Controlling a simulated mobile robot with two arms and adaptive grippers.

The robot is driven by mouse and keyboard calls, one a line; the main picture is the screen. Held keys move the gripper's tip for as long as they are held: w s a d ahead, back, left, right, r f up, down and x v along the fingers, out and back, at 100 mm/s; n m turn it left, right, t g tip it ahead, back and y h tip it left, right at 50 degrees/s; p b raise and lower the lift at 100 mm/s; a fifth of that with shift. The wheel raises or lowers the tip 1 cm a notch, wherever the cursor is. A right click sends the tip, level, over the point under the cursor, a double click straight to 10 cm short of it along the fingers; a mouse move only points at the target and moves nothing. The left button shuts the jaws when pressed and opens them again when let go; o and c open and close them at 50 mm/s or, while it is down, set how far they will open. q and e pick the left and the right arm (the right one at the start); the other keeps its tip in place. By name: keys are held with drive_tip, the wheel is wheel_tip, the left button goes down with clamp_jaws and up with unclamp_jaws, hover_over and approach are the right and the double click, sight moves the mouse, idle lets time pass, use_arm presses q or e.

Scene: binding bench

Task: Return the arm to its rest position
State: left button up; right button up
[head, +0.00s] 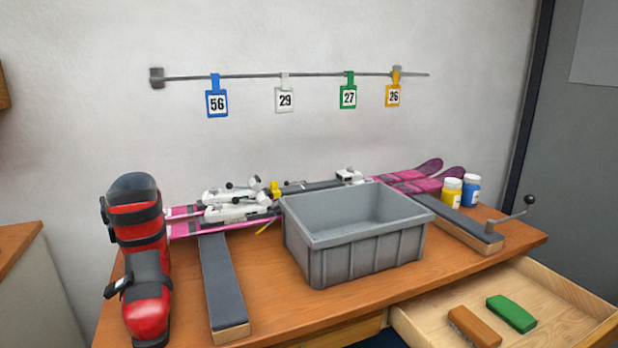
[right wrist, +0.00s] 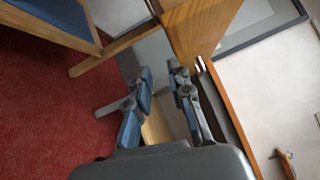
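My right gripper (right wrist: 160,73) shows in the right wrist view. Its two fingers stand apart with a narrow gap, and I see nothing held between them. Beyond the fingers are wooden furniture edges and a red floor (right wrist: 60,110); the gripper appears clear of them, though the distance is hard to tell. Neither gripper nor arm shows in the head view. My left gripper is out of sight.
In the head view, the wooden bench (head: 300,305) carries a red ski boot (head: 140,260), a grey bin (head: 350,255), pink skis (head: 185,229) and two small bottles (head: 462,192). An open drawer (head: 550,290) juts from the front right, holding a green block (head: 511,313) and a brown brush (head: 474,326).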

drive_tip(key=s+a+f+n+g+y, duration=0.1)
drive_tip(key=a+f+n+g+y, duration=0.2)
drive_tip(key=a+f+n+y, duration=0.55)
drive_tip(key=s+a+f+n+g+y, duration=0.1)
drive_tip(key=a+f+n+g+y, duration=0.4)
drive_tip(key=f+n, duration=0.7)
drive_tip(key=s+d+f+n+g+h, duration=0.1)
drive_tip(key=s+f+n+g+h, duration=0.45)
drive_tip(key=s+f, duration=0.75)
use_arm(q)
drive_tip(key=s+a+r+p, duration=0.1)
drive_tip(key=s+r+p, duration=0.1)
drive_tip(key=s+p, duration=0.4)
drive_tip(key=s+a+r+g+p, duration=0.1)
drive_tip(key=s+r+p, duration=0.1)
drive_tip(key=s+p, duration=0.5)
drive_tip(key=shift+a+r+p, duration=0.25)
drive_tip(key=shift+p, duration=0.35)
use_arm(e)
drive_tip(key=s+d+r+n+g, duration=0.1)
drive_tip(key=s+r, duration=0.1)
drive_tip(key=s, duration=0.5)
drive_tip(key=s+d+r+n+g+y, duration=0.1)
drive_tip(key=s+d+r, duration=0.1)
drive_tip(key=s, duration=0.5)
